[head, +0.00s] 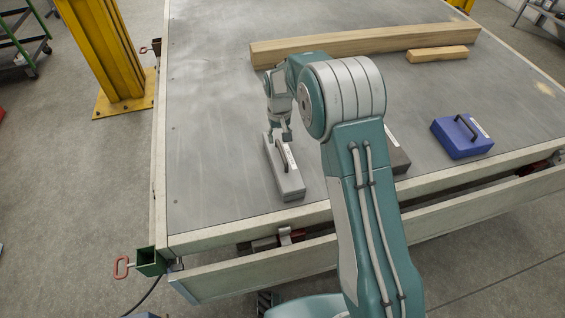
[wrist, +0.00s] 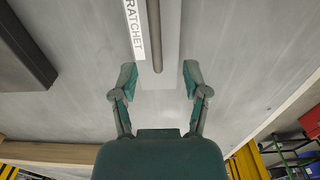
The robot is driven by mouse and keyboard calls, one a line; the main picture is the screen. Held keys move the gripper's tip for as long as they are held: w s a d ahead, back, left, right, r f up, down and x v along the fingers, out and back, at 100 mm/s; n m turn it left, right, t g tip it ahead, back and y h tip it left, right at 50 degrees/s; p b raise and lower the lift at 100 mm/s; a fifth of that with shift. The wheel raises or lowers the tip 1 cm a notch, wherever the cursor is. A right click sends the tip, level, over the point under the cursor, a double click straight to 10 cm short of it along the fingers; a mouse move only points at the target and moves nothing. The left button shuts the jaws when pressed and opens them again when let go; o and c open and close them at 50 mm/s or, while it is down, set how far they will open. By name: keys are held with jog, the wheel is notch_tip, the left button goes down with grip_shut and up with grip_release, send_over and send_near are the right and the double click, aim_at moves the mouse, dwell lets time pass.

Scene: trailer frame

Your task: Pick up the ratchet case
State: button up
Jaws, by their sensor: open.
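The ratchet case (head: 290,190) is a long, narrow grey box with a dark handle on top, lying on the grey trailer deck. Its white label reads "RATCHET" in the wrist view, beside the handle (wrist: 153,38); the case's grey top (wrist: 171,40) is seen up close there. My gripper (head: 280,137) is over the far end of the case. In the wrist view my gripper (wrist: 158,78) is open, with one finger on each side of the case's end and the handle's end between them. I cannot tell whether the fingers touch the case.
A dark case (head: 397,162) is partly hidden behind my arm. A blue case (head: 470,148) with a handle lies at the right. A long wooden beam (head: 370,42) and a short block (head: 437,54) lie farther back. The deck left of the ratchet case is clear.

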aim_at(281, 150)
jog(key=f, duration=0.7)
jog(key=shift+s+d+f, duration=0.1)
jog(key=shift+d+f, duration=0.05)
jog(key=shift+d, duration=0.1)
grip_shut()
